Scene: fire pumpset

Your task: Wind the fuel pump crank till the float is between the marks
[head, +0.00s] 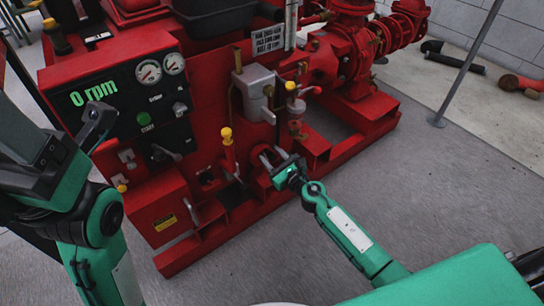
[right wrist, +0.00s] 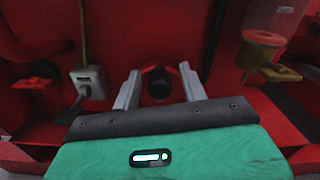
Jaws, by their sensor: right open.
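My right gripper (head: 277,165) reaches the lower front of the red pumpset (head: 215,70). In the right wrist view its two grey fingers (right wrist: 158,90) are apart, one on each side of a round black knob (right wrist: 160,88) with a red surround. The knob may be the crank's handle seen end-on; I cannot tell whether the fingers touch it. A clear sight glass (right wrist: 277,18) with a brass fitting stands at upper right in that view; its float and marks cannot be made out. My left gripper (head: 96,125) is near the control panel, its jaws unclear.
The black control panel (head: 137,98) reads 0 rpm. A grey box (right wrist: 90,82) is left of the fingers in the wrist view.

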